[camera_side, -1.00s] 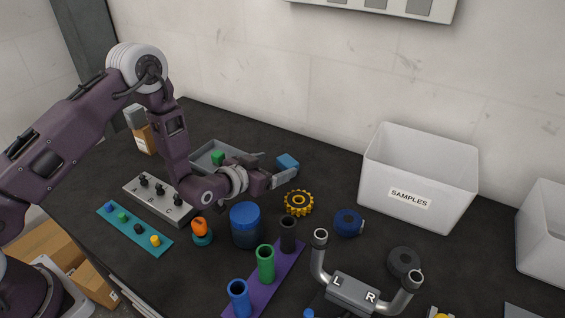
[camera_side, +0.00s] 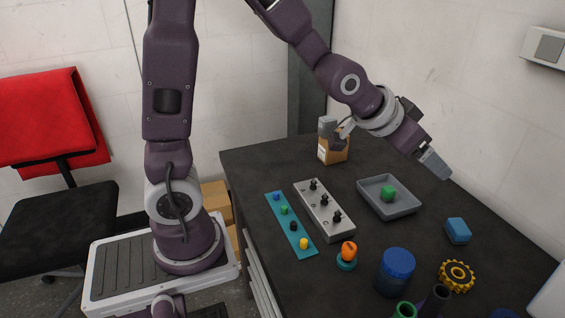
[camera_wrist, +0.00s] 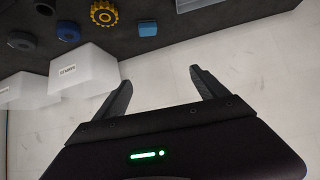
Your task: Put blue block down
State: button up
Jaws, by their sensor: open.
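The blue block (camera_side: 458,230) lies on the dark table, right of the grey tray, and stands apart from my gripper. It also shows in the wrist view (camera_wrist: 148,29), near the top edge, beyond the fingertips. My gripper (camera_side: 436,164) is raised above the table, up and left of the block in the side view. In the wrist view its two fingers (camera_wrist: 157,88) are spread wide with nothing between them. In the side view the fingers overlap, so the gap does not show there.
A grey tray (camera_side: 408,211) holds a green block (camera_side: 388,194). A switch box (camera_side: 324,211) and teal strip (camera_side: 290,226) lie left. A white bin (camera_wrist: 82,75) shows in the wrist view.

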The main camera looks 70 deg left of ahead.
jog(key=s+a+r+g, duration=0.1)
jog(key=s+g, duration=0.1)
jog(key=s, duration=1.2)
jog(key=s+a+r+n+g, duration=0.1)
jog(key=s+g, duration=0.1)
jog(key=s, duration=1.1)
jog(key=shift+s+a+r+y, duration=0.3)
jog(key=shift+s+a+r, duration=0.1)
